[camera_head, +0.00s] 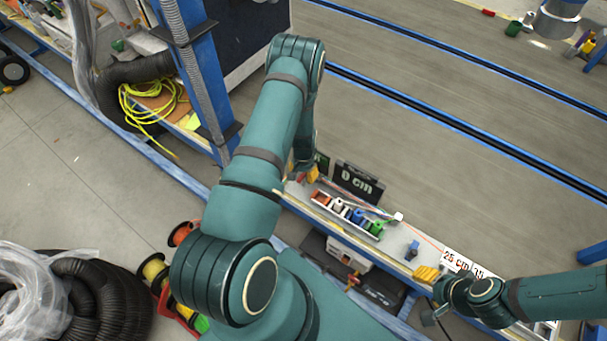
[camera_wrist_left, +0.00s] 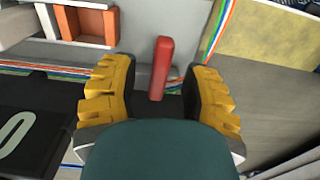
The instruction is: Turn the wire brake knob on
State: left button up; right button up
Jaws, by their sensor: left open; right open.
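A red upright bar-shaped knob (camera_wrist_left: 160,70), which appears to be the wire brake knob, stands on a grey surface in the left wrist view. My left gripper (camera_wrist_left: 164,88) is open, with one yellow-padded finger on each side of the knob. The knob is between the fingers, with a gap visible on both sides. In the head view my left gripper (camera_head: 307,175) is at the left end of the workbench, partly hidden by my arm, and I cannot make out the knob there. My right gripper (camera_head: 433,279) is open at the bench's right part, with yellow fingers.
A black "0 cm" sign (camera_head: 359,183) stands behind the bench. A rack of coloured connector bins (camera_head: 346,216) and loose wires lie to the right of my left gripper. A blue post (camera_head: 208,80) rises at the left. A "25 cm" label (camera_head: 456,259) is near my right gripper.

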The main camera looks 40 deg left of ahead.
pick_arm(q)
jog(key=shift+f, duration=0.25)
grip_shut()
